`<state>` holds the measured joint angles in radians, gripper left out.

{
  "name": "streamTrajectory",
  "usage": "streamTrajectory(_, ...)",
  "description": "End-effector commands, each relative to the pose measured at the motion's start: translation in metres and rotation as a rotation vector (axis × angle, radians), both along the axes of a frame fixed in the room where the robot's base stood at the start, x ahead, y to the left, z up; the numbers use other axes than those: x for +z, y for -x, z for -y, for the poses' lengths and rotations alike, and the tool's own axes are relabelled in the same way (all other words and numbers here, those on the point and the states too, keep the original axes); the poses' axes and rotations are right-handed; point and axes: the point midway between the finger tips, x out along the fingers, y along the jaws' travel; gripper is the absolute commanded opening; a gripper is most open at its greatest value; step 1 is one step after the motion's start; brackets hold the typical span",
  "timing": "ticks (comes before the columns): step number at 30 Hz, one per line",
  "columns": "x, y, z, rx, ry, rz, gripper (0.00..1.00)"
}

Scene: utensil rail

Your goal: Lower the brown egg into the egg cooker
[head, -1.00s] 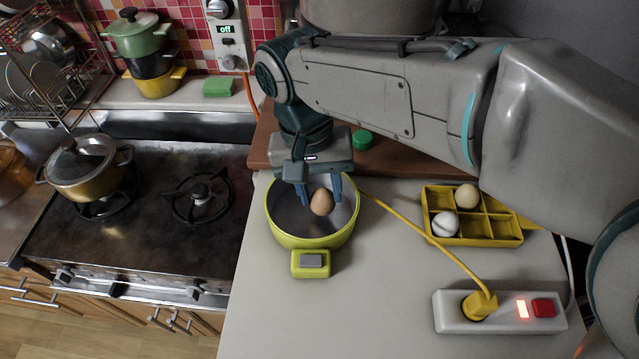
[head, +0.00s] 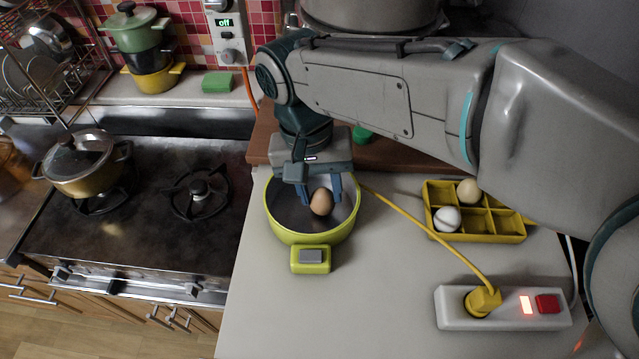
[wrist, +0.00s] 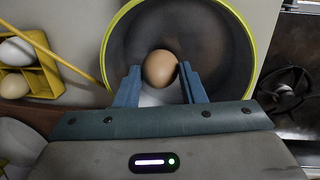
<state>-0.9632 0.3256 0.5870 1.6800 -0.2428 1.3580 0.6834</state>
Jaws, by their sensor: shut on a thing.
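The brown egg (head: 321,201) is between the two blue fingers of my gripper (head: 321,190), which is shut on it. The egg also shows in the wrist view (wrist: 160,68), between the fingertips (wrist: 158,82). The egg cooker (head: 312,237) is a round pot with a yellow-green rim, a grey inside and a small front box with a grey button. In both views the egg and fingertips appear within the cooker's rim. I cannot tell whether the egg touches the cooker's floor.
A yellow egg tray (head: 480,237) to the right holds a white egg (head: 447,219) and a cream egg (head: 468,190). A yellow cord runs from the cooker to a power strip (head: 450,311) with a lit red light.

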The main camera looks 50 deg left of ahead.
Motion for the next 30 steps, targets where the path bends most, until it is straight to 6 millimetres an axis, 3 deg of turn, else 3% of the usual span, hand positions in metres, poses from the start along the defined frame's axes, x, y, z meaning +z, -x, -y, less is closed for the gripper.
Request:
streamTrajectory(13, -0.004, 0.000, 0.000, 0.000, 0.000, 0.000, 0.31)
streamTrajectory(16, -0.004, 0.000, 0.000, 0.000, 0.000, 0.000, 0.59)
streamTrajectory(17, -0.004, 0.000, 0.000, 0.000, 0.000, 0.000, 0.62)
streamTrajectory(26, -0.002, 0.000, 0.000, 0.000, 0.000, 0.000, 0.62)
streamTrajectory(30, 0.010, 0.001, -0.003, 0.000, -0.003, 0.000, 0.62)
